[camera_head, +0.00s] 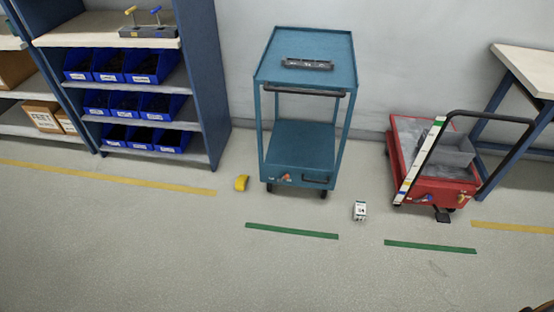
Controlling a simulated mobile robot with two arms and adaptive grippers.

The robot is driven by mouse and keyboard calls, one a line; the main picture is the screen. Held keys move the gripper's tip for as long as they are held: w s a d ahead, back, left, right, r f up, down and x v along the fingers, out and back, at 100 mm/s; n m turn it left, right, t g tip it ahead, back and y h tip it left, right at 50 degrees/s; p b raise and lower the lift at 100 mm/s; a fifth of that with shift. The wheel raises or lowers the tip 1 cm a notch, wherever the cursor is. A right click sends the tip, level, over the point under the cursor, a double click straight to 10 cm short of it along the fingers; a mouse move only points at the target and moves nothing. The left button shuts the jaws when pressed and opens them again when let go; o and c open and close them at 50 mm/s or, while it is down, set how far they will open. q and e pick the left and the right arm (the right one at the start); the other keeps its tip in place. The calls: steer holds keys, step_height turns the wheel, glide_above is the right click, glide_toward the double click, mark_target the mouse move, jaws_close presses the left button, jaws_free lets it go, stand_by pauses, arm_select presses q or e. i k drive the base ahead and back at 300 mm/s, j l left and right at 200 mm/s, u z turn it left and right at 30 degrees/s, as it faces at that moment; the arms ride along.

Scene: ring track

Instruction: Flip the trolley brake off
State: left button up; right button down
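A blue two-shelf trolley (304,148) stands against the back wall, with a dark handle bar (303,91) across its front. A small orange-red part (286,177) sits low on its front panel; its setting is too small to tell. A red platform trolley (449,190) stands at the right with a tall black push bar (487,114). It has a black pedal-like part (442,214) low at its front, and small blue and yellow parts on its front face. I cannot tell which part is a brake. Neither of my grippers shows.
A yellow object (241,183) and a small white box (360,210) lie on the floor near the blue trolley. Shelving with blue bins (153,66) stands left, a workbench (528,67) right. Green floor strips (291,231) cross the open floor in front.

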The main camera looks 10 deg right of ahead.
mark_target(286, 175)
steer(key=i+l+u, duration=0.1)
steer(key=i, duration=0.4)
steer(key=i+l+u, duration=0.15)
steer(key=i+l, duration=0.15)
steer(key=i, duration=0.2)
steer(key=i+l+u, duration=0.1)
steer(key=i+l, duration=0.15)
steer(key=i, duration=0.25)
